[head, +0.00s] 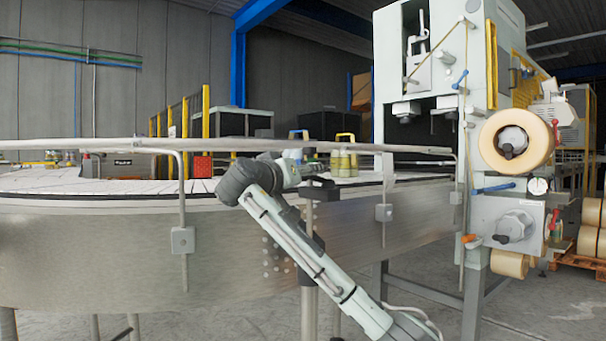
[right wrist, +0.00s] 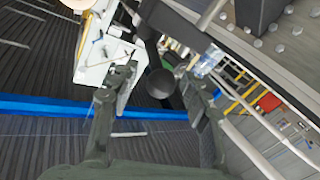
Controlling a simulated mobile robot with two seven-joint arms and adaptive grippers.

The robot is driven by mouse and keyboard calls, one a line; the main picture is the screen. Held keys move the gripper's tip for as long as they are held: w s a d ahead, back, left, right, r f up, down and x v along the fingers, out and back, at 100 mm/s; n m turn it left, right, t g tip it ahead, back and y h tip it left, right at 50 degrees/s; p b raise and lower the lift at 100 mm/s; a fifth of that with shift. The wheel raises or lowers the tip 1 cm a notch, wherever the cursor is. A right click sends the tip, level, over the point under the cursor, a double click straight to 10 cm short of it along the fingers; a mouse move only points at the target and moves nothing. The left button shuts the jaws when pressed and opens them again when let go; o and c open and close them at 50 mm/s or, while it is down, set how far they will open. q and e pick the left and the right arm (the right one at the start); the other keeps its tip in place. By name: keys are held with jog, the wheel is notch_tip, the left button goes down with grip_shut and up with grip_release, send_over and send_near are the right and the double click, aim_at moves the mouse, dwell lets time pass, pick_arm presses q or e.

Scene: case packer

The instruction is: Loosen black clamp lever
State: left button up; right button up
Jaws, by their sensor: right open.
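My right gripper (head: 312,174) is at the conveyor's guide rail in the head view, with its arm coming up from the bottom right. In the right wrist view its two dark fingers (right wrist: 158,92) are spread apart. A black round-ended part (right wrist: 160,83), which looks like the clamp lever's knob, shows between the fingers. I cannot tell whether either finger touches it. In the head view a small black clamp block (head: 325,192) sits just below the gripper, on a post at the conveyor edge; the lever itself is too small or hidden there. My left gripper is not in view.
The metal guide rail (head: 230,145) runs along the curved conveyor (head: 120,235), held by upright brackets (head: 182,240). Several yellowish containers (head: 343,163) stand on the conveyor behind the gripper. A machine with a tape roll (head: 515,140) stands to the right. Floor (head: 560,310) is open at the lower right.

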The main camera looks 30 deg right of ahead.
grip_shut()
